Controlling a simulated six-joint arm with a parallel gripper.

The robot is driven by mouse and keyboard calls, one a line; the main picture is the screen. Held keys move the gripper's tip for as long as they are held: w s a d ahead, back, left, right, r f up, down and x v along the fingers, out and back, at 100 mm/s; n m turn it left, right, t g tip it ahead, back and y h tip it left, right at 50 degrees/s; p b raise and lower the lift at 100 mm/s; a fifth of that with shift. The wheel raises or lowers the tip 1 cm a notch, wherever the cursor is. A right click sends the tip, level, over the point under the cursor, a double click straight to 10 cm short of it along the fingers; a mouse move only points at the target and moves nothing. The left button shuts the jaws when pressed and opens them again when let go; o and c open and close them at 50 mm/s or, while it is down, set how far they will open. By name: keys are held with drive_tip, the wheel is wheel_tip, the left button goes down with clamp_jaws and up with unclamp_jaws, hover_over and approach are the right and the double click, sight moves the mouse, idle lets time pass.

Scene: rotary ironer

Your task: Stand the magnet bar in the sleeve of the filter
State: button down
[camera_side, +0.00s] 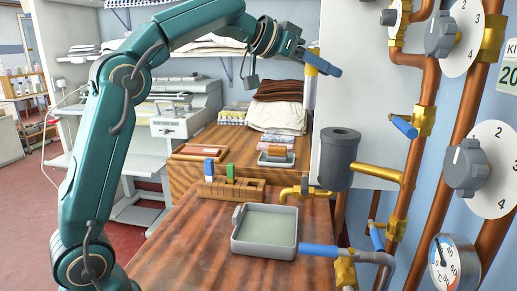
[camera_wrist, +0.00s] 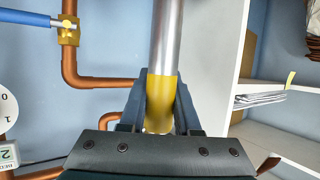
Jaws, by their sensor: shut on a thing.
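The magnet bar is a silver rod (camera_side: 309,93) with a yellow end. In the side view it hangs nearly upright, silver part down, from my gripper (camera_side: 318,62). My gripper is shut on the yellow end. In the wrist view the yellow end (camera_wrist: 160,98) sits between the two fingers, and the silver rod runs up out of the picture. The filter is a dark grey cylinder (camera_side: 338,165) on the brass pipework. The bar is above it and a little left of it in the side view, clear of it. The inside of its sleeve cannot be made out.
A grey tray (camera_side: 265,251) stands on the wooden bench in front of the filter. A wooden block (camera_side: 231,190) with a blue and a green piece is to its left. Copper pipes (camera_side: 429,95) and blue-handled valves stand at the right, before a pale panel (camera_side: 350,105).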

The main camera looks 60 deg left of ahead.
hover_over(351, 130)
wheel_tip(351, 130, down, 2)
drive_tip(key=shift+s+d+f, duration=0.1)
drive_tip(key=shift+f, duration=4.25)
drive_tip(key=shift+f, duration=0.1)
drive_tip(key=c, duration=0.6)
unclamp_jaws()
drive_tip(key=shift+f, duration=0.1)
